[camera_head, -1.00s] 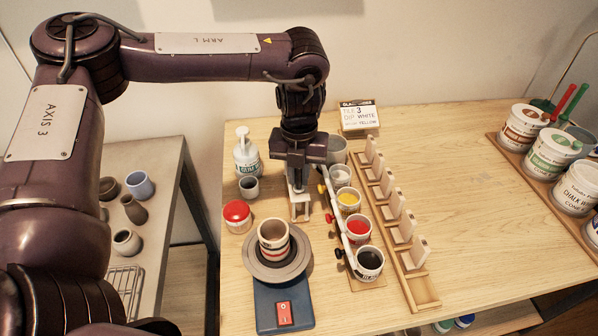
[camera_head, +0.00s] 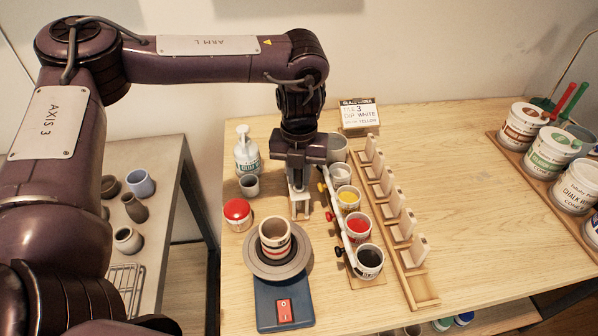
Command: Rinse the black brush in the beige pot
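My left gripper (camera_head: 299,188) points down above the table, behind the turntable and left of the paint cups. Its fingertips are small and partly merged with pale parts, so I cannot tell open from shut. A black knob (camera_head: 339,252) sits at the near end of a white rail, left of the black paint cup (camera_head: 369,261); it may be the black brush's end, but no full brush is clear. A beige pot with red bands (camera_head: 274,238) stands upright on the turntable (camera_head: 262,270). A plain grey-beige pot (camera_head: 338,147) stands behind the cup row, partly hidden by my gripper.
Cups of white, yellow (camera_head: 348,198) and red paint (camera_head: 356,227) stand beside the rail. A wooden rack of tiles (camera_head: 418,250) is right of them. The table's right middle is clear.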

